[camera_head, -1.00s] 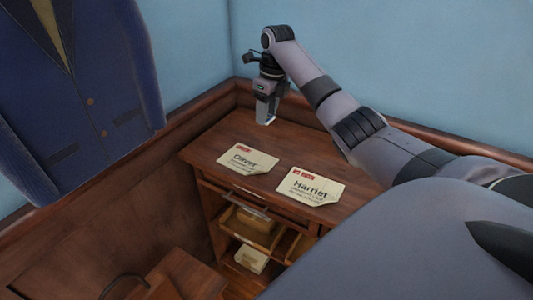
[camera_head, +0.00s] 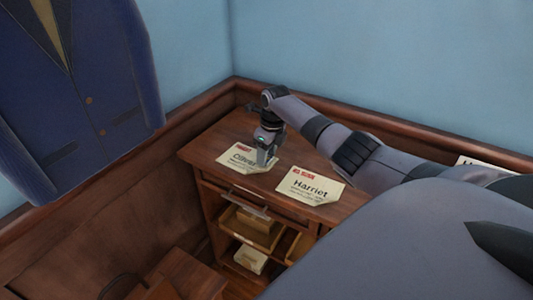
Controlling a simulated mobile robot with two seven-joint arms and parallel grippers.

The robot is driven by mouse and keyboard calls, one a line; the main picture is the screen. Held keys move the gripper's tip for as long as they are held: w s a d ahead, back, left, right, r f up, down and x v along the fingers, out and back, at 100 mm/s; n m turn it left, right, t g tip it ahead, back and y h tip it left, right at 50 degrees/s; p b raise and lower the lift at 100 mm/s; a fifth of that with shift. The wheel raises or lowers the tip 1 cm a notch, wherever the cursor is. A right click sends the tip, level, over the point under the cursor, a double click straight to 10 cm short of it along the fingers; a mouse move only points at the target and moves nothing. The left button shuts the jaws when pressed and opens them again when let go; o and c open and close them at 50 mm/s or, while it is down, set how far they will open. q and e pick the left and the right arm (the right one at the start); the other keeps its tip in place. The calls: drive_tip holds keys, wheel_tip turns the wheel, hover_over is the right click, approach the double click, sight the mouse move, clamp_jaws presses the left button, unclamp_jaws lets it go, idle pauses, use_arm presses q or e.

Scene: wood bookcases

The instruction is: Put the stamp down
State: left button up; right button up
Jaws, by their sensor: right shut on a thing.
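My right gripper (camera_head: 263,157) points down over the right edge of the card that reads "Oliver" (camera_head: 237,161), low above the wooden cabinet top (camera_head: 222,139). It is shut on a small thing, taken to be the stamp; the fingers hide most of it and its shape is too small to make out. I cannot tell whether it touches the card or the top. The card that reads "Harriet" (camera_head: 309,187) lies to the right, apart from the gripper. Both cards have red marks at their upper left. My left gripper is not in view.
The cabinet has a drawer with a metal handle (camera_head: 249,203) and open shelves below, holding a box (camera_head: 252,226) and a pale packet (camera_head: 250,258). A blue jacket (camera_head: 88,75) hangs at the left. Walls with wooden trim close off the back. The cabinet top's back left is clear.

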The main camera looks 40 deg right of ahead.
drive_tip(key=shift+f, duration=0.15)
drive_tip(key=o, duration=1)
drive_tip(key=r, duration=0.4)
drive_tip(key=s+r, duration=0.1)
drive_tip(key=r, duration=0.3)
drive_tip(key=r+p, duration=0.1)
drive_tip(key=r, duration=0.3)
drive_tip(key=shift+s+d+r, duration=0.15)
drive_tip(key=shift+s+d, duration=0.05)
drive_tip(key=shift+s, duration=0.15)
drive_tip(key=shift+a, duration=0.1)
